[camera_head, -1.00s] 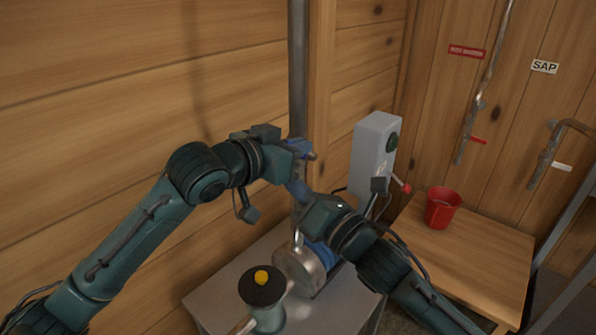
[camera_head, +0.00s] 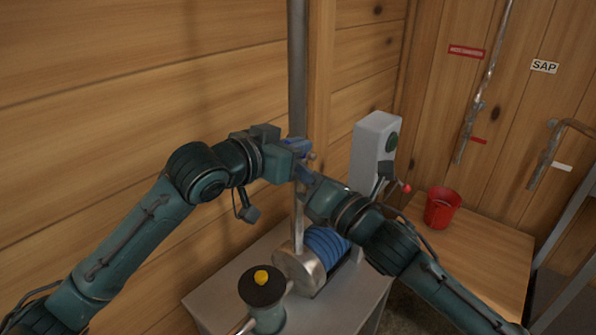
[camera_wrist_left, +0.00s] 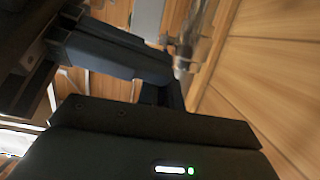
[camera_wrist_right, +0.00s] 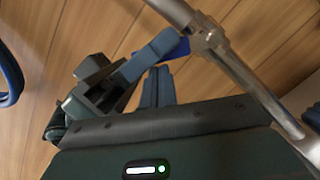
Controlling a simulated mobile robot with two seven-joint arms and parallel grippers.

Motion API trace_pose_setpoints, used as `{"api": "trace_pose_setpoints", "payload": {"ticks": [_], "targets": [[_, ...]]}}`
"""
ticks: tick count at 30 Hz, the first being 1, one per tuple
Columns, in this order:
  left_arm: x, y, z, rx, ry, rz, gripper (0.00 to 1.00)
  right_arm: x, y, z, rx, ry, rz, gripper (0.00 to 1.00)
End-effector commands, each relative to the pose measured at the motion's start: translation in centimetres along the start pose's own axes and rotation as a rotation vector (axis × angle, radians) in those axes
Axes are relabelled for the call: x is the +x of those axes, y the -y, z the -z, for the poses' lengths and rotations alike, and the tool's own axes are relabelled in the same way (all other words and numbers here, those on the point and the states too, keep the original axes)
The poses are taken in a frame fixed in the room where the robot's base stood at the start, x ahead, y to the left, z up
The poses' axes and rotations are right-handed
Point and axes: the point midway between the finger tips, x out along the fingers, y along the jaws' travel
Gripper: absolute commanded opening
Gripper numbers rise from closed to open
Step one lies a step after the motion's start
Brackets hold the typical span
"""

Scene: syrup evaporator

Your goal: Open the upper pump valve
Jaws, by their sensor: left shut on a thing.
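The upper pump valve's blue handle (camera_head: 298,144) is at the vertical pipe above the pump, mostly hidden by my left gripper. My left gripper (camera_head: 301,153) is shut on this handle. In the right wrist view, a bit of the bright blue handle (camera_wrist_right: 180,48) shows beside the left gripper's finger, near the pipe fitting (camera_wrist_right: 211,40). My right gripper (camera_head: 303,176) is just below the left one, close to the pipe. Its two fingers (camera_wrist_right: 158,86) look together with nothing between them. The left wrist view is dark and mostly filled by my own gripper.
The pump has a round metal head (camera_head: 298,268) and a blue ribbed body (camera_head: 327,246) on a grey stand (camera_head: 225,290). A grey box (camera_head: 375,150) with a red-knobbed lever stands behind. A red bucket (camera_head: 442,208) is on a wooden table (camera_head: 490,250). A yellow-topped dark object (camera_head: 262,280) is in front.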

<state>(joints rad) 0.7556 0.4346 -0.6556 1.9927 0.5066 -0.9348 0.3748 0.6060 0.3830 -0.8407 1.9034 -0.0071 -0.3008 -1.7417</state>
Motion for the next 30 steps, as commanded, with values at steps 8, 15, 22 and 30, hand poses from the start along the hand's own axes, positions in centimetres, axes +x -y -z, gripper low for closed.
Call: {"api": "trace_pose_setpoints", "payload": {"ticks": [8,15,22,30], "targets": [[0.0,-0.2,-0.2,0.000,0.007,-0.003,0.21,0.2,-0.3,-1.3,-0.012,0.023,-0.007,0.00],[0.1,-0.3,-0.5,-0.001,0.012,-0.006,0.29,0.2,-0.3,-1.3,-0.011,0.023,-0.008,0.00],[-0.8,-0.3,-0.6,-0.003,0.015,-0.007,0.29,0.2,-0.3,-1.3,-0.011,0.023,-0.008,0.00],[-5.0,-0.2,-0.4,0.002,0.010,-0.006,0.29,0.2,0.0,-1.3,-0.013,0.022,0.000,0.00]]}}
